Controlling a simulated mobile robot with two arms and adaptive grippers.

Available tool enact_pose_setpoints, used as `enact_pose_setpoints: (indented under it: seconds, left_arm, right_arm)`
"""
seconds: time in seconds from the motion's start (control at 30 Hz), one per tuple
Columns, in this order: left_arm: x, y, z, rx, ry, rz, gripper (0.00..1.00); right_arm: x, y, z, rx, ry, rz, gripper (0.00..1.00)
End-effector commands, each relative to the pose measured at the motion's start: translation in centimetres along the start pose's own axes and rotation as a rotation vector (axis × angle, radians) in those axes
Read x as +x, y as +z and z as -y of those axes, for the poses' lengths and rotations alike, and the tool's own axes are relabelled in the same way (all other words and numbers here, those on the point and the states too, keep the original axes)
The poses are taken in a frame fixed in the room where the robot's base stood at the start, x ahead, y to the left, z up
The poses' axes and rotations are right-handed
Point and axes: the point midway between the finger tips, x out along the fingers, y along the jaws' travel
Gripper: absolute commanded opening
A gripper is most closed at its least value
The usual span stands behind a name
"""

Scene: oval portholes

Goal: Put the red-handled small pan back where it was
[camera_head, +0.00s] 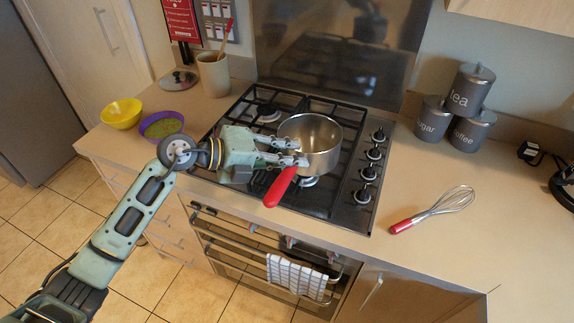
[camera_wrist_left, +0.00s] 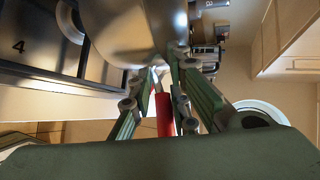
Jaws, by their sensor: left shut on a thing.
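The small pan (camera_head: 318,143) is silver with a red handle (camera_head: 280,187) and is at the front right of the gas hob (camera_head: 352,205). My left gripper (camera_head: 298,152) reaches in from the left and is shut on the pan near the base of its handle. In the left wrist view the red handle (camera_wrist_left: 165,115) lies between the two fingers (camera_wrist_left: 160,80), and the shiny pan body (camera_wrist_left: 130,30) fills the top. I cannot tell whether the pan touches the hob grate. My right gripper is not in view.
A whisk (camera_head: 436,208) with a red handle lies on the right counter. Grey canisters (camera_head: 470,90) stand at the back right. A yellow bowl (camera_head: 121,113), a purple bowl (camera_head: 161,125) and a utensil pot (camera_head: 214,75) stand left. Knobs (camera_head: 375,153) line the hob's right side.

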Motion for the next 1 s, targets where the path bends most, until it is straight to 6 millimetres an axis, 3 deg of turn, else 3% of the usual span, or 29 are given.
enact_pose_setpoints:
  seconds: [0.27,0.53,0.97,1.0]
  left_arm:
    - [0.3,1.4,-0.9,0.002,-0.007,0.000,0.00]
    - [1.6,1.2,-3.9,0.001,-0.008,0.001,0.00]
    - [1.8,1.2,-4.7,0.004,-0.007,0.002,0.00]
    - [1.9,1.1,-4.9,0.001,-0.001,-0.001,0.19]
  right_arm:
    - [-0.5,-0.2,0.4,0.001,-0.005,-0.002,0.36]
    - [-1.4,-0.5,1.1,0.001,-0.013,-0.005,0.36]
    - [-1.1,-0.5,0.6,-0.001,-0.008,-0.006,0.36]
    - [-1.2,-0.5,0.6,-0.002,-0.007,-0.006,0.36]
